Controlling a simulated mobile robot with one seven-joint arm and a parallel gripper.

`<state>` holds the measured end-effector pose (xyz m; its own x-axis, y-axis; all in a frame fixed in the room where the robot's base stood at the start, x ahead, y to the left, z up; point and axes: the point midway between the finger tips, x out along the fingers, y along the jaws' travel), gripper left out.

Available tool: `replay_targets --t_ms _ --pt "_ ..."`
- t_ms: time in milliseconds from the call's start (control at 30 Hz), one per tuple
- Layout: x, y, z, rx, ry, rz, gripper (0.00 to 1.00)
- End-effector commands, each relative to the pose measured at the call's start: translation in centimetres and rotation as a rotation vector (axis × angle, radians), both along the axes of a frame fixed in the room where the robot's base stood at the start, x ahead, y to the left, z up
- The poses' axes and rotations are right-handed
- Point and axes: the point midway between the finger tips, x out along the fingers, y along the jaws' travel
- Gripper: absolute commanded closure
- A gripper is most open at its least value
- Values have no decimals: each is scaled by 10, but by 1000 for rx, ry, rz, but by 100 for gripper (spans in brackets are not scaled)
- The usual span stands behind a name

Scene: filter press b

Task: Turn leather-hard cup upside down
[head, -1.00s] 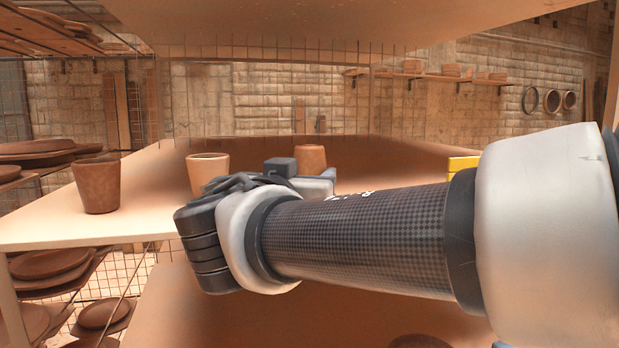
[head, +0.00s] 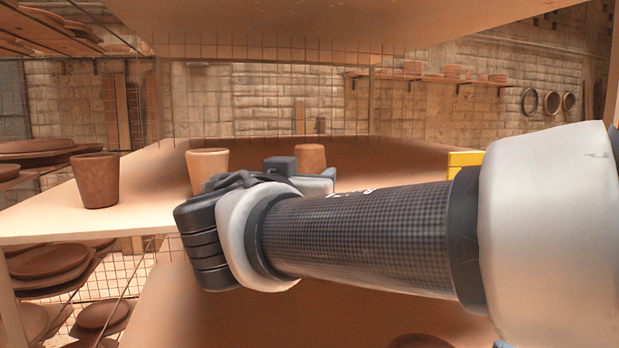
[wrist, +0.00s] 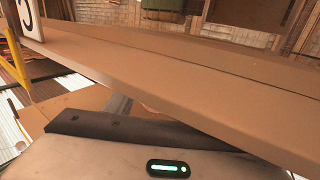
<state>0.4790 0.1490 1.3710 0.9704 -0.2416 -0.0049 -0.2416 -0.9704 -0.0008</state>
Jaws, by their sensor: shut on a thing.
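Three cups show in the head view. A brown cup (head: 97,181) stands upright at the left of the shelf board. A paler cup (head: 208,168) stands right of it, its lower part hidden by my wrist. Another brown cup (head: 311,157) shows just above my gripper (head: 318,183), its lower part hidden; no opening is clearly visible on its top. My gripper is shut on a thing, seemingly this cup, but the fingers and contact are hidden. The wrist view shows the gripper's body at the bottom, with no clear cup.
The shelf board (head: 45,222) has free room around the left cup. An upper board (head: 300,30) hangs over the space. Brown plates (head: 50,262) fill a rack at left. A yellow block (head: 463,160) sits behind my arm. A long board edge (wrist: 170,85) crosses the wrist view close to my gripper.

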Motion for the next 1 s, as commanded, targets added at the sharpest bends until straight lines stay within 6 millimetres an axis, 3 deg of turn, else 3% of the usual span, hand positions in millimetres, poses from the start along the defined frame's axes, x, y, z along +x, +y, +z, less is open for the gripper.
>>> replay_targets --t_ms 400,433,533,1000 --pt "0 0 -3 1 -1 0 75" --pt "0 0 -3 1 -1 0 46" --pt "0 0 -3 1 -1 0 29" --pt "-1 1 -5 1 -2 0 29"
